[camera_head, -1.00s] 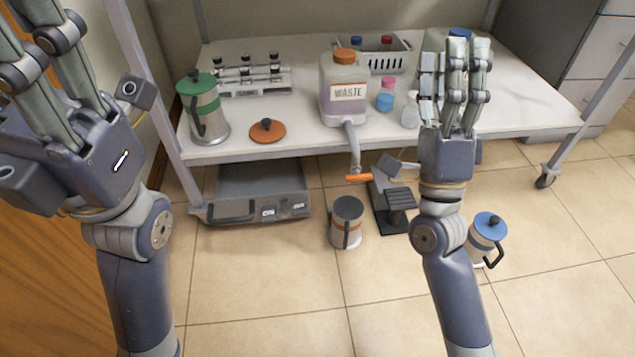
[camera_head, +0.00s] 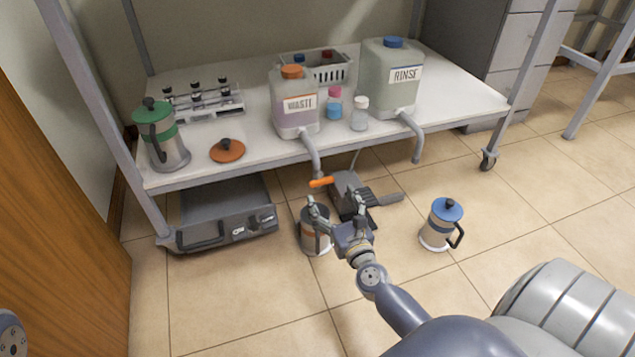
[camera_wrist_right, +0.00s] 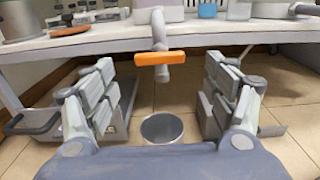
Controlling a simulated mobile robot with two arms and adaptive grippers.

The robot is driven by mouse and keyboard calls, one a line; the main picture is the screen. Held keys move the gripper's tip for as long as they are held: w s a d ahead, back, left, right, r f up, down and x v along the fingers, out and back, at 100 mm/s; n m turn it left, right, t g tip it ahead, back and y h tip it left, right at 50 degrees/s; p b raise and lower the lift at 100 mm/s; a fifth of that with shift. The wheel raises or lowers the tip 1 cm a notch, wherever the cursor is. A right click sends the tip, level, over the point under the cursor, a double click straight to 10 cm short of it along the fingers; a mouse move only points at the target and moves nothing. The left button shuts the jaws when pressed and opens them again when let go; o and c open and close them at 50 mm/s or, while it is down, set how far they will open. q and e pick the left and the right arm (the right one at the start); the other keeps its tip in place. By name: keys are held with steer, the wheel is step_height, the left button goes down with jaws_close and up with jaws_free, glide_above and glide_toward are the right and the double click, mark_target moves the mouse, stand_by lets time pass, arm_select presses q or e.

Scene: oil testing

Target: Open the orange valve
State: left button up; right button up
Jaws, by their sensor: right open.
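The orange valve (camera_head: 321,183) is a short bar at the lower end of the grey spout from the waste jug (camera_head: 300,103). In the right wrist view the orange valve (camera_wrist_right: 160,58) lies crosswise, ahead of and between my spread fingers. My right gripper (camera_head: 338,206) is open and empty, just in front of and below the valve, apart from it. It also shows in the wrist view (camera_wrist_right: 162,90). An open metal pot (camera_head: 314,235) stands on the floor below, partly hidden by my right gripper. My left gripper is out of view.
A grey device (camera_head: 345,190) sits on the floor beside the valve, and a blue-lidded pot (camera_head: 441,224) stands to the right. A grey box (camera_head: 222,212) is under the table. The front floor is mostly clear.

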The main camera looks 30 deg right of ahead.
mark_target(323, 184)
steer(key=x, duration=0.7)
steer(key=shift+w+b, duration=0.3)
steer(key=shift+w, duration=0.05)
steer(key=c, duration=1.1)
